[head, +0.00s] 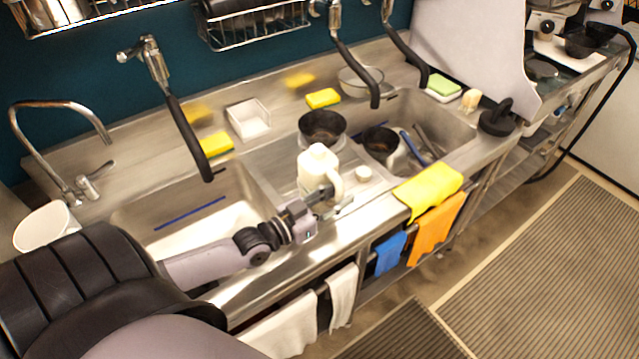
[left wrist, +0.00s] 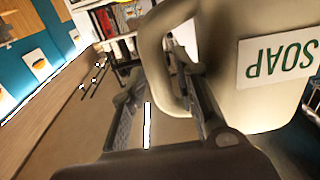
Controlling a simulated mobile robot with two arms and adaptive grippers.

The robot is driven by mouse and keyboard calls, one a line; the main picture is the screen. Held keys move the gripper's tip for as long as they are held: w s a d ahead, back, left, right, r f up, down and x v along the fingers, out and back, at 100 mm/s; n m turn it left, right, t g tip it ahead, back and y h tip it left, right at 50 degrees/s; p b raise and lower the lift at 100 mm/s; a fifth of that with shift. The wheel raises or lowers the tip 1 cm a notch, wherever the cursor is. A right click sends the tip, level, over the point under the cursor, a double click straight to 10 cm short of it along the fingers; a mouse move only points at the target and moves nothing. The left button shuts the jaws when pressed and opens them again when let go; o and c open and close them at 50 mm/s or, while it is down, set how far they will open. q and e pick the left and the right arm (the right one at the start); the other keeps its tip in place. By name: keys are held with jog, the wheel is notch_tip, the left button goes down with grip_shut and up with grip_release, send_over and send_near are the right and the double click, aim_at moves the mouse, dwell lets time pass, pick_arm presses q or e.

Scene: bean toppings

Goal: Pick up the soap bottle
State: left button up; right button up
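The soap bottle (head: 316,166) is a cream jug with a side handle, standing upright on the counter between the two sinks. Its label reading SOAP shows upside down in the left wrist view (left wrist: 282,58). My left gripper (head: 330,200) is at the bottle's handle, on the near side. In the left wrist view the gripper (left wrist: 155,100) has its fingers apart, with the handle between them and one finger reaching into the handle loop. A gap shows beside the handle, so the grip does not look closed. My right gripper is not in view.
A small white lid (head: 363,173) lies right of the bottle. A dark pan (head: 322,128) stands behind it, and a pot (head: 384,143) sits in the right sink. A yellow cloth (head: 428,190) drapes over the front edge. Black spray hoses (head: 190,138) hang above the sinks.

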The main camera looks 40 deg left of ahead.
pick_arm(q)
jog(key=shift+w+d, duration=0.1)
jog(key=shift+w, duration=0.1)
jog(key=shift+s, duration=0.1)
jog(key=shift+c, duration=0.5)
grip_shut()
jog(key=shift+r, duration=0.15)
